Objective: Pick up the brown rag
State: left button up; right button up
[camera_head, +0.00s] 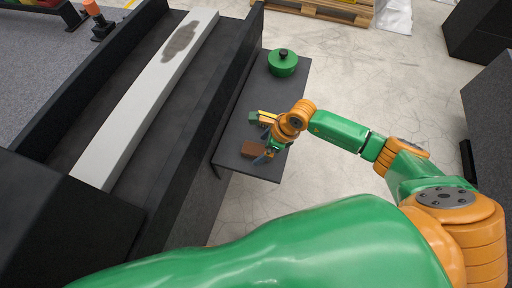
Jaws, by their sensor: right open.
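A small brown block-like thing, which looks like the brown rag (252,149), lies on the dark grey side table (236,160) near its front end. My right gripper (262,139) is over the table, just behind and beside the brown thing. Its fingers are spread apart and nothing shows held between them. One dark fingertip is close to the right side of the brown thing; I cannot tell whether it touches. My left gripper is not in view.
A dark panel (235,85) runs along the table's left side, beside a long bed with a pale stone beam (150,95). A wooden pallet (320,8) lies behind. Concrete floor (350,75) is clear to the right.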

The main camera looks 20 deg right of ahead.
jog(key=shift+x, duration=0.85)
jog(key=shift+r, duration=0.15)
jog(key=c, duration=1.4)
notch_tip(320, 180, up, 3)
jog(key=shift+w+d+r, duration=0.1)
jog(key=shift+r, duration=0.05)
jog(key=shift+c, duration=0.2)
pick_arm(q)
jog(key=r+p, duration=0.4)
jog(key=p, duration=0.1)
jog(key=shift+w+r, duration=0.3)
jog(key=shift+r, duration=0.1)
pick_arm(e)
jog(key=s+a+r, duration=0.1)
jog(key=s+r, duration=0.8)
jog(key=s, duration=0.5)
jog(key=shift+r, duration=0.35)
jog(key=shift+a, duration=0.1)
